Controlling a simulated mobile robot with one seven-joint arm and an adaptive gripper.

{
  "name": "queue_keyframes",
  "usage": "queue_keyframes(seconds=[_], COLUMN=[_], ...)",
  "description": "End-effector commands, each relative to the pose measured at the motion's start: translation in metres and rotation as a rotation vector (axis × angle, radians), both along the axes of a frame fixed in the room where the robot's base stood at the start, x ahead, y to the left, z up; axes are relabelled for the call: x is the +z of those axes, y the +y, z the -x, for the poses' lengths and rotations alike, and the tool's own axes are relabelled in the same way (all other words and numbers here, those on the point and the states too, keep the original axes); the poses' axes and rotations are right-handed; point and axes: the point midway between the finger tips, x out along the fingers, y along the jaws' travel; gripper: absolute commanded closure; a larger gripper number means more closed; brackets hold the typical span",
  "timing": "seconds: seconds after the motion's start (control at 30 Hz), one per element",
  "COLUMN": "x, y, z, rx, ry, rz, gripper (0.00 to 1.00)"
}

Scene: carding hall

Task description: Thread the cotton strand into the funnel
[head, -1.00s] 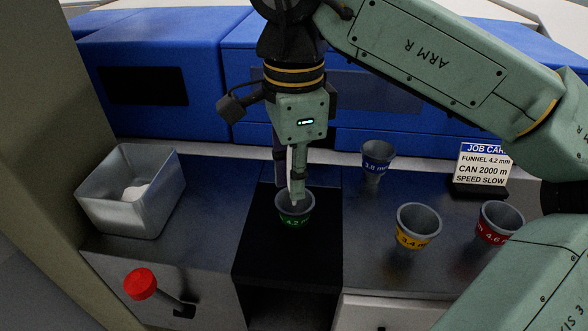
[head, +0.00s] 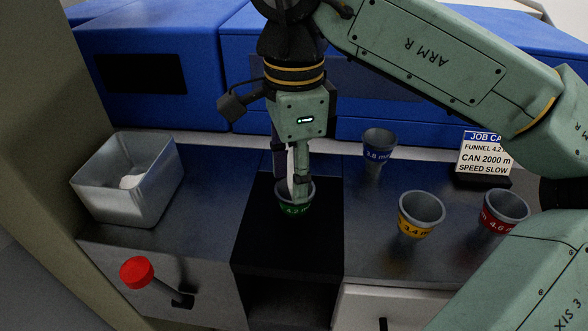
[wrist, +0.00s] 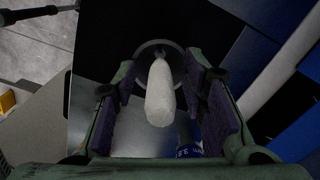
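The green-banded funnel marked 4.2 (head: 294,211) stands upright on the black strip of the bench, below my gripper. The white cotton strand (wrist: 160,95) is between my two fingers, and its far end points into the funnel mouth (wrist: 158,48). In the head view the strand (head: 291,188) shows as a thin white piece at the funnel rim. My gripper (head: 292,195) points down with its fingertips at the funnel mouth. In the wrist view dark gaps show between the strand and both purple pads, so the fingers are apart. The strand's lower end is hidden inside the funnel.
Blue 3.8 (head: 378,153), yellow 3.4 (head: 416,228) and red 4.6 (head: 499,227) funnels stand to the right. The job card (head: 486,155) reads funnel 4.2. A metal bin (head: 112,204) with white material and a red-knobbed lever (head: 137,271) are left. Blue machinery (head: 180,40) stands behind.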

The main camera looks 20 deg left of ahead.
Motion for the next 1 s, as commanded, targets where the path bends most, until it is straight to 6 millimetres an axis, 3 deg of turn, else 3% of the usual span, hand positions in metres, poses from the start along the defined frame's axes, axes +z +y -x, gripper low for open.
queue_keyframes(seconds=[0.33, 0.7, 1.0], x=[0.005, 0.062, 0.075], y=[0.000, 0.000, 0.000], z=[0.000, 0.000, 0.000], rx=[0.000, -0.002, 0.000], ry=[-0.001, -0.002, 0.000], rz=[0.001, 0.001, 0.000], gripper=[0.60, 0.60, 0.60])
